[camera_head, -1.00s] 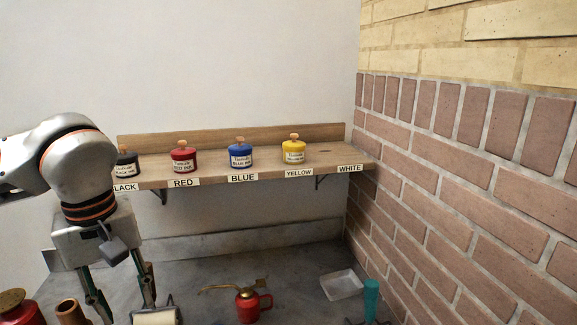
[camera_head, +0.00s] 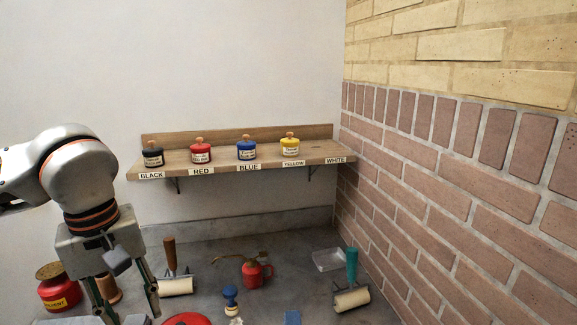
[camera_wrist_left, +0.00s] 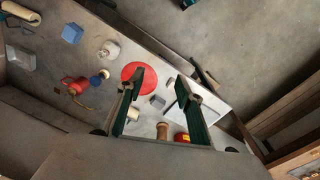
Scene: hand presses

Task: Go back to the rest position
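My left gripper (camera_head: 128,302) hangs at the lower left of the head view, pointing down over the near left of the worktop. In the left wrist view its two green fingers (camera_wrist_left: 162,95) stand wide apart with nothing between the tips. The fingers look well above the worktop and its objects. My right gripper does not show in either view.
The wall shelf (camera_head: 235,167) carries black, red, blue and yellow ink jars; its WHITE place is bare. On the worktop (camera_head: 215,255) are a red solvent can (camera_head: 57,290), rollers, a red oil can (camera_head: 254,273) and a white tray (camera_head: 328,260). A brick wall (camera_head: 450,190) bounds the right.

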